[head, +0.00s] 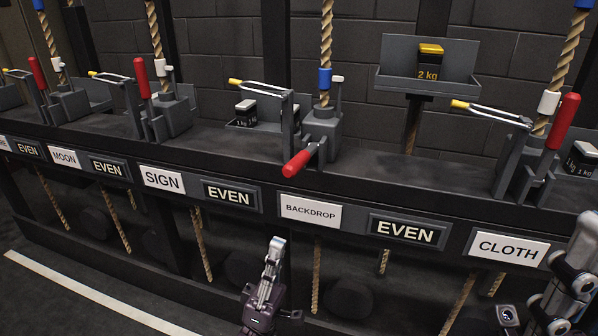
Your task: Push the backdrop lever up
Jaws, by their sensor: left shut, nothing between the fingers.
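The backdrop lever has a red handle (297,163). It hangs down and outward over the front edge of the ledge, above the white BACKDROP label (310,211). Its grey base block (322,128) stands on the ledge with a rope through it. My left gripper (276,243) is shut and empty, pointing up. In the picture it is below and slightly left of the red handle, apart from it. Parts of my right arm show at the lower right edge; its fingers cannot be made out clearly.
Neighbouring levers for sign (141,78) and cloth (564,121) stand upright with red handles. EVEN displays (402,231) line the ledge front. A tray with a 2 kg weight (429,62) hangs behind. Ropes hang below the ledge.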

